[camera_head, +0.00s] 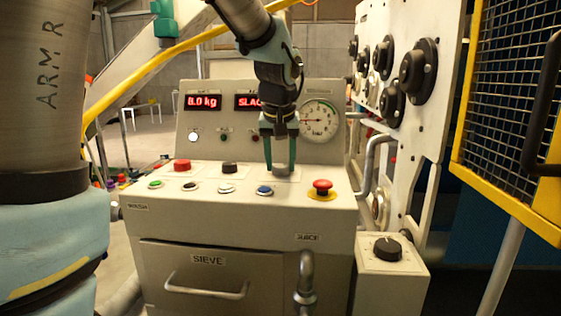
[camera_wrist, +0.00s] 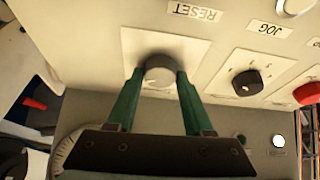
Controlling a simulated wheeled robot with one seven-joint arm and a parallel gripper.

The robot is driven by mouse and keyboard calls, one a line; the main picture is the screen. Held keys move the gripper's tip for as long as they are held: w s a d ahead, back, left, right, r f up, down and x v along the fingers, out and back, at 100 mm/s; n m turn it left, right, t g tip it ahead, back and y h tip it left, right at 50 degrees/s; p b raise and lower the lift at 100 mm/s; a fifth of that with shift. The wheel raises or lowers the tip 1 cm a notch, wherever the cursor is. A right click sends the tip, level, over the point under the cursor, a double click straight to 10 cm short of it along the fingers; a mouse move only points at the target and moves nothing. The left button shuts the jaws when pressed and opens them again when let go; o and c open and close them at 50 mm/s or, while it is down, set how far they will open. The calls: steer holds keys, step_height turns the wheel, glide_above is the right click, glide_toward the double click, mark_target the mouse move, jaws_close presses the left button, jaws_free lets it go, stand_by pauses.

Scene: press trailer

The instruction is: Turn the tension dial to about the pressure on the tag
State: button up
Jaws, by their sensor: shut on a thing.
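My gripper (camera_head: 280,165) points down at the control panel, its two green fingers shut on a grey round knob (camera_wrist: 160,72). The knob sits on a white plate (camera_wrist: 134,45); no label on it is readable, so I cannot tell from lettering that it is the tension dial. The knob also shows in the head view (camera_head: 280,171), under the fingertips. A round gauge (camera_head: 319,121) behind and right of the gripper has a red needle pointing left. A red display (camera_head: 262,102) beside it reads SLAC, partly covered by my arm. I cannot make out a pressure tag.
Left of the gripper are a black knob (camera_head: 230,168), a red button (camera_head: 182,165) and several small buttons. A red mushroom button (camera_head: 321,188) is close on the right. Another black dial (camera_head: 387,248) sits on a side box. Large black knobs fill the right panel.

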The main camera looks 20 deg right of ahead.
jaws_close()
steer(key=shift+m, duration=0.3)
